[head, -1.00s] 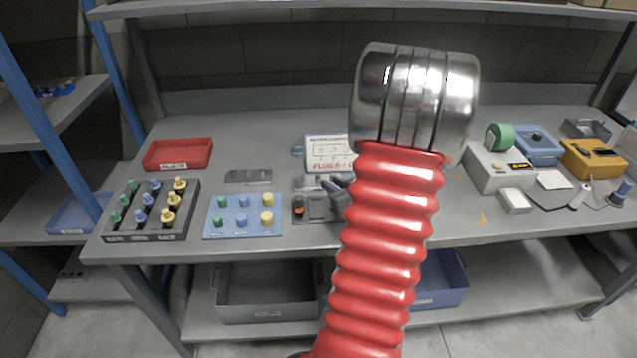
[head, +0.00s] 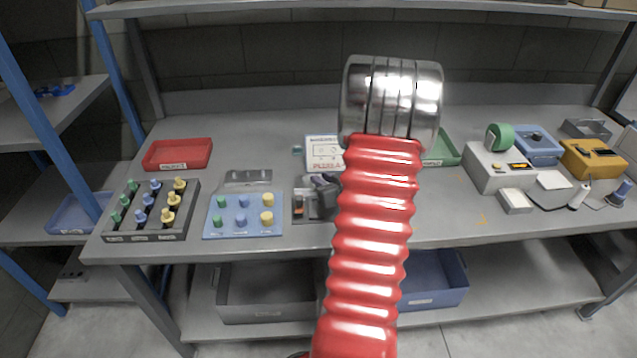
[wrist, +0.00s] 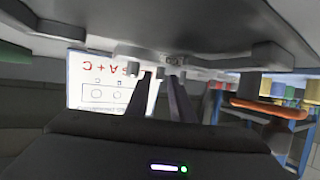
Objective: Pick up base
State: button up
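My gripper (wrist: 160,78) shows in the wrist view as two dark fingers with a gap between them, open, with nothing clearly held. In the head view my gripper (head: 326,184) is a dark shape over the grey fixture (head: 299,212), partly hidden by my red arm. The fixture carries a small dark and orange part (head: 299,203). I cannot tell for sure which thing is the base. A flat grey piece (head: 248,177) lies left of the fixture, behind the blue peg board. In the wrist view small grey parts lie near the fingertips, upside down.
A white sign board (head: 322,153) stands behind the fixture. A blue board (head: 242,230) and a dark rack (head: 140,236) with coloured pegs stand left. A red tray (head: 178,154) is at the back left, a green tray (head: 441,150) behind my arm. Instruments (head: 495,168) fill the right.

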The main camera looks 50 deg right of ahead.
jog(key=shift+x, duration=0.8)
jog(key=shift+c, duration=0.4)
grip_shut()
jog(key=shift+r, duration=0.1)
